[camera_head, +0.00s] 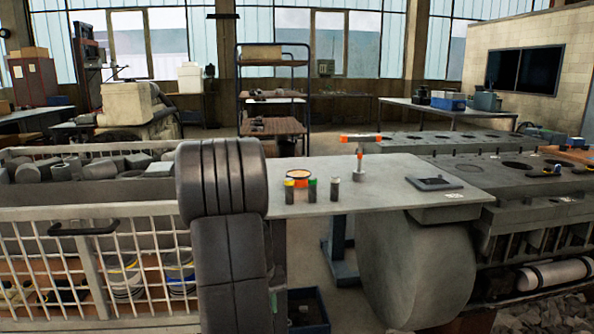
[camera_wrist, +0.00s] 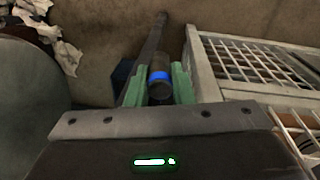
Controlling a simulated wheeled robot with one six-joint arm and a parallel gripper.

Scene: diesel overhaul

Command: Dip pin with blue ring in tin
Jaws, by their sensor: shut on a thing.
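My gripper (camera_wrist: 159,88) has green fingers, seen in the wrist view, and is shut on a dark pin with a blue ring (camera_wrist: 160,76). The pin sits between the fingers, with its round end toward the camera. In the head view the gripper and this pin are not seen; my dark arm stands in front of the table's left end. The tin (camera_head: 298,174), with an orange rim and band, stands on the grey table behind the short pins. In the wrist view no tin shows below the gripper.
On the table (camera_head: 400,176) stand a yellow-ringed pin (camera_head: 289,192), a green-ringed pin (camera_head: 312,190) and another dark pin (camera_head: 335,189). Right of them are an upright orange-topped tool (camera_head: 360,155) and a dark flat tray (camera_head: 434,183). A white wire cage (camera_head: 100,260) stands left.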

